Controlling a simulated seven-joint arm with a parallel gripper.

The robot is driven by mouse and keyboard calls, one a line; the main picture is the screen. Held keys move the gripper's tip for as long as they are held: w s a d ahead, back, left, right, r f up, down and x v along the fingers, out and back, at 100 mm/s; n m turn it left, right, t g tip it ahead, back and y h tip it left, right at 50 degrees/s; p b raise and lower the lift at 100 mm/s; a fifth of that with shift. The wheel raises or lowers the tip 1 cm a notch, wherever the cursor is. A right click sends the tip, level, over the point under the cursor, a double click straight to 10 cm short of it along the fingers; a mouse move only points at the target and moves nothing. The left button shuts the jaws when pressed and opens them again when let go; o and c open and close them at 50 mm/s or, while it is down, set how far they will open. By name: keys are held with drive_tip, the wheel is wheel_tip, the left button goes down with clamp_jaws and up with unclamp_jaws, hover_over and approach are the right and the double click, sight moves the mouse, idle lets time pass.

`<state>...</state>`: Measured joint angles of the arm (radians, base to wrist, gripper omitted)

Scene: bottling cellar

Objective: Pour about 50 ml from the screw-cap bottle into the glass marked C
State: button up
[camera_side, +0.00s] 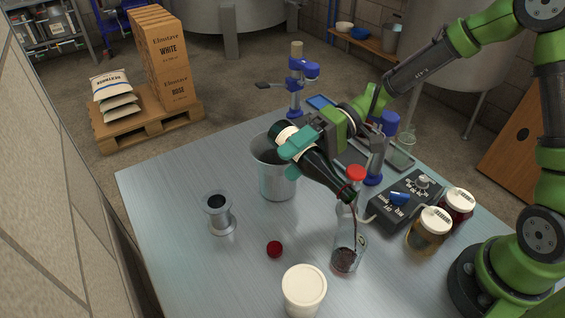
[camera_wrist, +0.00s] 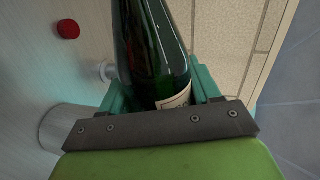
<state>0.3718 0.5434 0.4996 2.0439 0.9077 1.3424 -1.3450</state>
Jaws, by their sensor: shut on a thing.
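My gripper (camera_side: 300,143) has teal fingers shut around the body of the dark green screw-cap bottle (camera_side: 322,172). The bottle is tilted neck-down to the right, its mouth above the glass (camera_side: 346,257). A thin dark red stream runs from the mouth into the glass, which holds some dark red liquid at its bottom. A mark shows on the glass, but I cannot read its letter. In the wrist view the bottle (camera_wrist: 150,45) lies between the fingers (camera_wrist: 160,90); its mouth is out of frame. A red cap (camera_side: 274,249) lies on the table, also in the wrist view (camera_wrist: 68,29).
A steel bucket (camera_side: 277,178) stands behind the bottle, a steel jigger (camera_side: 219,213) to the left. A white-lidded tub (camera_side: 304,290) is in front. A red-topped clear bottle (camera_side: 356,174), control box (camera_side: 405,203) and lidded jars (camera_side: 429,236) crowd the right. The table's left front is clear.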

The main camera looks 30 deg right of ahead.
drive_tip(key=shift+w, duration=0.4)
drive_tip(key=shift+w, duration=0.6)
drive_tip(key=shift+w+r+n, duration=0.15)
drive_tip(key=shift+n, duration=0.15)
idle(1.0)
